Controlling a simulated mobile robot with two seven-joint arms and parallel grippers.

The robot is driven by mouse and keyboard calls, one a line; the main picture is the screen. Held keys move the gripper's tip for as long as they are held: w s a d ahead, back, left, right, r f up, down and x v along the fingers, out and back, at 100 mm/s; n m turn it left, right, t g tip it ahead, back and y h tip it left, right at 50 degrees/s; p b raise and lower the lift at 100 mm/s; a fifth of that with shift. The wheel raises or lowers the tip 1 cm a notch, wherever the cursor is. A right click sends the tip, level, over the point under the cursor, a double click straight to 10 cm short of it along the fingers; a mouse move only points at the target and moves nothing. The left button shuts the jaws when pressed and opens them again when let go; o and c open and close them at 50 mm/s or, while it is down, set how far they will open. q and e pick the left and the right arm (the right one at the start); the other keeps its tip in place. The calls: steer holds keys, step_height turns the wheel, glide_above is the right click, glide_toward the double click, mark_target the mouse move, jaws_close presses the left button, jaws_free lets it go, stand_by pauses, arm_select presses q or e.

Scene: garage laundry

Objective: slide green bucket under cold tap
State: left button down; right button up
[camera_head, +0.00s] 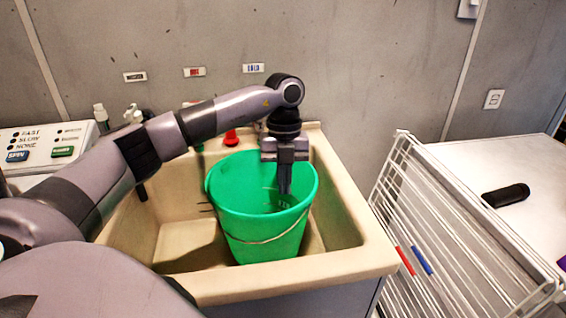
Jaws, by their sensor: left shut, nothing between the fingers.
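The green bucket (262,230) stands upright in the beige sink (330,268), toward its right side. Its wire handle hangs down across the front. My left gripper (284,190) points down into the bucket's mouth with its fingers shut and empty. Its fingertips are inside the rim, near the right inner wall; I cannot tell whether they touch it. A red tap handle (231,138) shows behind the bucket. A blue label (253,68), apparently reading COLD, is on the wall above. The cold tap itself is not clearly seen behind my arm. My right gripper is not in view.
A red label (194,72) and a dark label (135,77) are also on the wall. A white wire rack (440,215) stands right of the sink, beside a white surface with a black object (506,195). A control panel (45,145) is at left. The sink's left part is clear.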

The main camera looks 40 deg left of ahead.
arm_select(q)
steer(key=w+a+b, duration=0.1)
steer(key=w+a, duration=0.4)
steer(key=w, duration=0.1)
steer(key=shift+a, duration=0.2)
stand_by(0.4)
